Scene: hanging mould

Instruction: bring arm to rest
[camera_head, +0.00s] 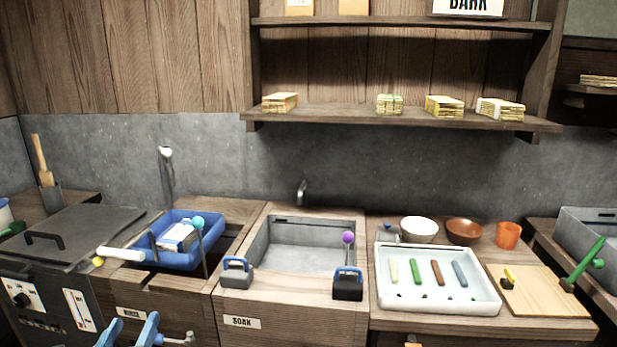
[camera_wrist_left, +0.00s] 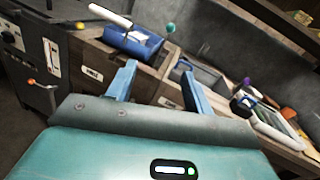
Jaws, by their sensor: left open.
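My left gripper (camera_head: 128,334) shows at the bottom left of the head view, with its two blue fingers apart and nothing between them. In the left wrist view the same gripper (camera_wrist_left: 160,84) is open and empty, its fingers pointing toward the front of the wooden counter. It appears in front of the counter, apart from the things on it. My right gripper is in neither view.
A blue bin (camera_head: 180,262) holds a white-and-blue item left of the grey sink (camera_head: 300,262). A white tray (camera_head: 440,305) with coloured bars and a wooden board (camera_head: 530,305) stand right. A dark-lidded unit (camera_head: 70,240) stands left. Shelves (camera_head: 400,116) hang above.

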